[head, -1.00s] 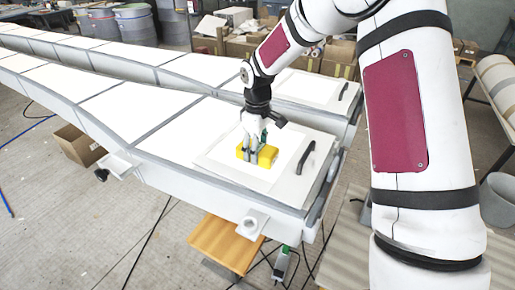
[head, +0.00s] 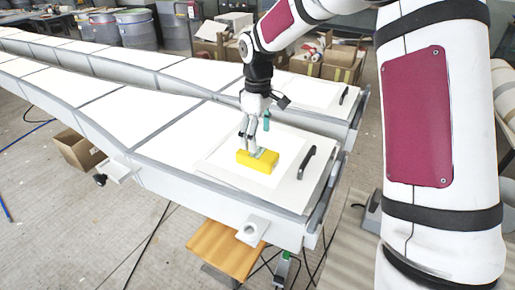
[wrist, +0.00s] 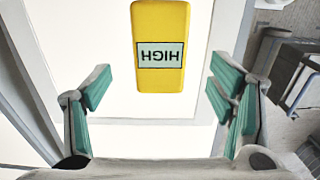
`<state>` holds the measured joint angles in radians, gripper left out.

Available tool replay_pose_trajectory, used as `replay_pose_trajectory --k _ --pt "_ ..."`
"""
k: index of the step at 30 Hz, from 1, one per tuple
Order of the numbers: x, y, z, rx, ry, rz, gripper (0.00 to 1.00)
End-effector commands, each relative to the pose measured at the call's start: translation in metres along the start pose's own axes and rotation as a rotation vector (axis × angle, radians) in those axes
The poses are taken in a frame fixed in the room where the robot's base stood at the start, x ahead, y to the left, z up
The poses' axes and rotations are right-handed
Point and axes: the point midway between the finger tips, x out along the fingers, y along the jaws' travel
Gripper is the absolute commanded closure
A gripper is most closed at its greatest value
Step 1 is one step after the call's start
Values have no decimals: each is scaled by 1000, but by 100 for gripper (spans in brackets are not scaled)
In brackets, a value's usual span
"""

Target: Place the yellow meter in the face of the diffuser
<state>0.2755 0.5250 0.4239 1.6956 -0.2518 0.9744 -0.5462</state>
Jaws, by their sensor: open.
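The yellow meter (head: 258,162) lies flat on the white face of the diffuser (head: 220,168), at the near end of the long mould. In the wrist view the yellow meter (wrist: 160,20) shows a pale display reading "HIGH", upside down. My gripper (head: 256,137) is above the meter and a little behind it, with its fingers apart. In the wrist view my gripper (wrist: 158,92) has its green-padded fingers spread wide, with nothing between them.
A black handle (head: 307,162) stands at the right of the diffuser face. A second long mould (head: 230,78) runs behind. A wooden stool (head: 222,250) is below the near edge. Cardboard boxes (head: 335,60) stand at the back.

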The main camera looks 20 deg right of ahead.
Motion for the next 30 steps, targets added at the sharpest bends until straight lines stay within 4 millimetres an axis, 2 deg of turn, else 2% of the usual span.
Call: replay_pose_trajectory --k 1,6,17,20,23,30 --pt "-11 1 -1 1 2 3 24" --pt "-37 1 0 1 1 1 24" --pt "-58 -4 4 11 0 11 24" --pt "-74 -15 15 43 2 43 24" --pt "-97 -33 34 104 11 88 24" --pt "-143 -84 95 294 76 188 24"
